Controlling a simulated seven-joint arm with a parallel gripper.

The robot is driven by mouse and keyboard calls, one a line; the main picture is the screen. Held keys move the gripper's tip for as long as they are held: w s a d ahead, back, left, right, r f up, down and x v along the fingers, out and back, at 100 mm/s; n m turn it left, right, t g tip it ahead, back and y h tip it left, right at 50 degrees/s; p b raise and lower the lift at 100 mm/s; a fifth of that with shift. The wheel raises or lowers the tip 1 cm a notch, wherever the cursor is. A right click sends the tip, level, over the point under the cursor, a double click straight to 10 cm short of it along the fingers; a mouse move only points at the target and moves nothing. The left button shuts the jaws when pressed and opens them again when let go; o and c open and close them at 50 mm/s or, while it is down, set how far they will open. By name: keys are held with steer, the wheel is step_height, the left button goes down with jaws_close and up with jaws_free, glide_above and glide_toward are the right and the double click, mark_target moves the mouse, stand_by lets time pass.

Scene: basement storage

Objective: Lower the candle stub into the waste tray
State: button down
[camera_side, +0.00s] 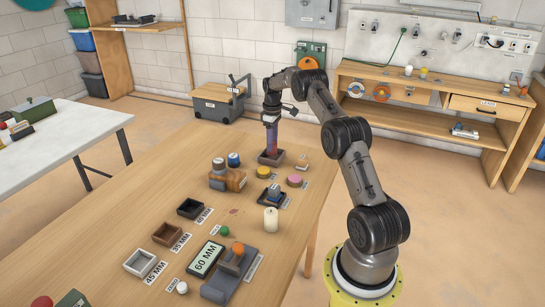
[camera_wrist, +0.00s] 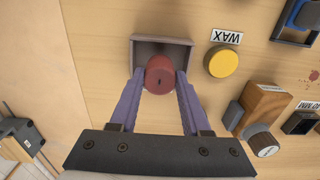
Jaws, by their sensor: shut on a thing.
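The candle stub (camera_wrist: 160,76) is a dark red cylinder with a small dark wick mark on its top. My gripper (camera_wrist: 161,82) is shut on it, with one purple finger on each side. The waste tray (camera_wrist: 182,43) is a shallow grey-brown square tray, and the stub appears over or within its outline. In the side view my gripper (camera_side: 271,146) points straight down at the tray (camera_side: 263,161) near the far end of the table. The stub's lower end is hidden, so I cannot tell whether it touches the tray floor.
A yellow disc (camera_wrist: 223,62) with a WAX label lies right of the tray in the wrist view. A wooden block (camera_wrist: 264,106) stands beyond it. A cream candle (camera_side: 271,220) and several small trays stand nearer on the table.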

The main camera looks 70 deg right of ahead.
steer(key=shift+f, duration=1.35)
stand_by(0.9)
